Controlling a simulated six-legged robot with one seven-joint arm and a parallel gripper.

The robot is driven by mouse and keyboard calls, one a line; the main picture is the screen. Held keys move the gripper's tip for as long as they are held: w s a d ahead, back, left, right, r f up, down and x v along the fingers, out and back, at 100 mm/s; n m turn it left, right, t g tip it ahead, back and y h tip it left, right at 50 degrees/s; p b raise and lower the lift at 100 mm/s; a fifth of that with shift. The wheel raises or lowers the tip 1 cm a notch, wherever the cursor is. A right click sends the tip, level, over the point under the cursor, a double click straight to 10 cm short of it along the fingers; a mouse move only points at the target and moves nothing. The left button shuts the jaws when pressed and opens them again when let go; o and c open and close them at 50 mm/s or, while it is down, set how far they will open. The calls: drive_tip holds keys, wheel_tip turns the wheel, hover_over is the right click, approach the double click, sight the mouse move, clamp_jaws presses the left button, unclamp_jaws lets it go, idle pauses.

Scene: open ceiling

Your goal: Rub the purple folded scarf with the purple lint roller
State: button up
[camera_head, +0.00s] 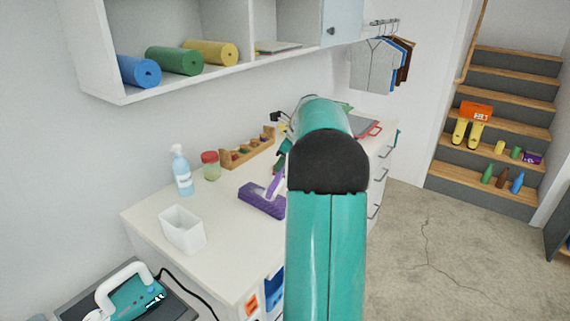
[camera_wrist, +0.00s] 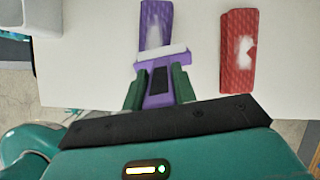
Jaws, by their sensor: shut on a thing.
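The purple folded scarf (camera_head: 258,203) lies on the white counter. In the wrist view the scarf (camera_wrist: 155,15) is at the top centre, with a whitish patch on its middle. My gripper (camera_wrist: 158,84) is shut on the handle of the purple lint roller (camera_wrist: 158,98), a green finger on each side. The roller's white head lies across the near end of the scarf in the picture; I cannot tell whether it touches. In the head view the purple lint roller (camera_head: 275,184) shows over the scarf, and my arm hides most of the gripper.
A red folded cloth (camera_wrist: 238,75) with a white patch lies right of the scarf in the wrist view. A white bin (camera_head: 183,230), spray bottle (camera_head: 182,175), red-lidded jar (camera_head: 211,167) and wooden rack (camera_head: 247,152) stand on the counter. A shelf (camera_head: 110,85) hangs above.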

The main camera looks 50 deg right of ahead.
drive_tip(key=shift+s+a, duration=0.1)
drive_tip(key=shift+a, duration=1.9)
drive_tip(key=shift+w+a, duration=0.1)
drive_tip(key=shift+w, duration=0.85)
drive_tip(key=shift+w+d+f, duration=0.1)
drive_tip(key=shift+d+f, duration=0.05)
drive_tip(key=shift+d, duration=1.9)
drive_tip(key=shift+w, duration=0.6)
drive_tip(key=shift+w+a, duration=0.15)
drive_tip(key=shift+w, duration=0.2)
drive_tip(key=shift+w+a, duration=0.75)
drive_tip(key=shift+a, duration=1.25)
drive_tip(key=shift+w+d, duration=0.1)
drive_tip(key=shift+d, duration=1.9)
